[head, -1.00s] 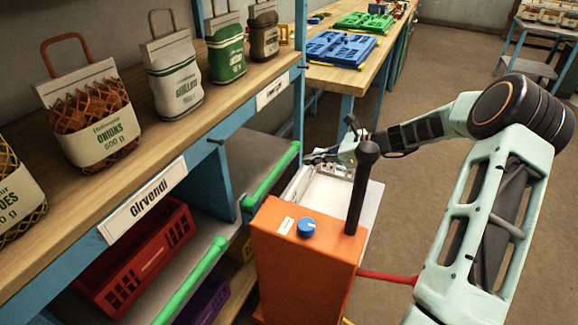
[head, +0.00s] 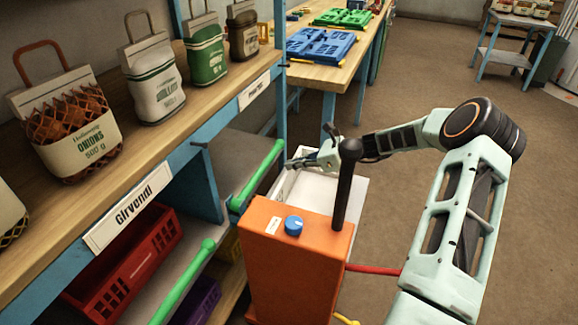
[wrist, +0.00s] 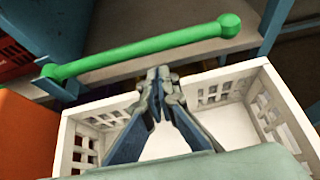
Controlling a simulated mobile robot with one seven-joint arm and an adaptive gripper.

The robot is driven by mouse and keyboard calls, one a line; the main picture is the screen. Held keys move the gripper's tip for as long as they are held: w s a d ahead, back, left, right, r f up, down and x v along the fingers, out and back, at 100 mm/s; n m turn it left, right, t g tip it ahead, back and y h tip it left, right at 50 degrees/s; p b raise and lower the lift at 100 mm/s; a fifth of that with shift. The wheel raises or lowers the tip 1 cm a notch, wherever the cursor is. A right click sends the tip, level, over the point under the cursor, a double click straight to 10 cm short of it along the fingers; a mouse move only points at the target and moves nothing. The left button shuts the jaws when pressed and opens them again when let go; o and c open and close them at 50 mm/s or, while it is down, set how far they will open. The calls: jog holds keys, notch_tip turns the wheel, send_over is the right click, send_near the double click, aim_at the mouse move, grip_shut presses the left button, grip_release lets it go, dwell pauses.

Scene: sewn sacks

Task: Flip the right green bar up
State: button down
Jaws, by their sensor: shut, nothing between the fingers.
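The right green bar (head: 258,176) lies along the front edge of the lower shelf in the head view. In the wrist view the bar (wrist: 145,48) runs across the top, from a blue bracket (wrist: 55,85) on the left to a round knob on the right. My gripper (head: 292,163) is beside the bar on its outer side, near the knob end, over a white crate. In the wrist view the shut, empty fingertips (wrist: 160,75) point at the bar and look a little short of it; contact cannot be made out. The left green bar (head: 185,280) is lower left.
The white crate (wrist: 285,115) lies under my gripper, beside an orange box with a blue knob (head: 293,226) and a dark post (head: 343,185). A red crate (head: 125,265) sits on the lower shelf. Bagged goods stand on the shelf above. Floor at right is open.

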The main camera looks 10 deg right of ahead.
aim_at(261, 171)
jog(key=b+x, duration=0.1)
jog(key=x, duration=0.7)
jog(key=shift+r, duration=0.1)
